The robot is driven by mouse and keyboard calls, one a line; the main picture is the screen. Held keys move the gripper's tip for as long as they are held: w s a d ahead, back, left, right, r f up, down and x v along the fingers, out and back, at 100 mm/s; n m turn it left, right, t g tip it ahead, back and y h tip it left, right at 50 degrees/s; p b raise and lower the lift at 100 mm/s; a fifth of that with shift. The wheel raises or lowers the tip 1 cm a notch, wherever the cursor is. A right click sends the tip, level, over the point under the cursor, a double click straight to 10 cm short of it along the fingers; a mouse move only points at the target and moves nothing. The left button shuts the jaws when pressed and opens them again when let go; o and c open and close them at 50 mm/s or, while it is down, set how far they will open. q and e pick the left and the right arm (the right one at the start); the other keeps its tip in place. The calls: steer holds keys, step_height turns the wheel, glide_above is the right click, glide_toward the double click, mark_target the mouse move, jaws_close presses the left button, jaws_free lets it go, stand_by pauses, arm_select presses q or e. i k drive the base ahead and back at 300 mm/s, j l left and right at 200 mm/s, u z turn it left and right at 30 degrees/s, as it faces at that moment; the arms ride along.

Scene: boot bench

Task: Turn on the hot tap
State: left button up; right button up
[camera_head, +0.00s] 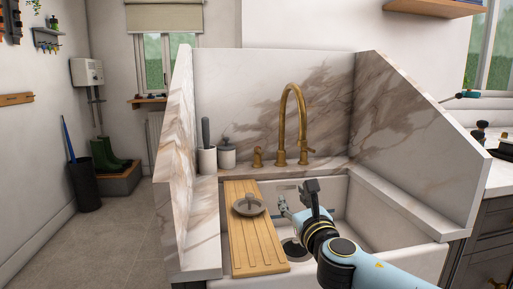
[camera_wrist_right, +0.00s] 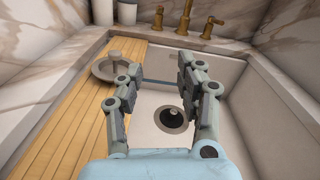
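A brass tap with a tall curved spout (camera_head: 292,115) stands on the marble ledge behind the sink. A brass handle (camera_head: 257,157) stands left of the spout and another handle (camera_head: 304,155) stands at its right; both also show in the right wrist view, the left handle (camera_wrist_right: 158,18) and the right handle (camera_wrist_right: 212,27). My left gripper is not in view.
Two white containers (camera_head: 207,160) stand at the ledge's left. Marble panels (camera_head: 415,135) enclose the sink's back and sides.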

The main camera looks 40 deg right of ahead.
mark_target(258, 149)
steer(key=i+l, duration=0.65)
steer(key=i, duration=0.15)
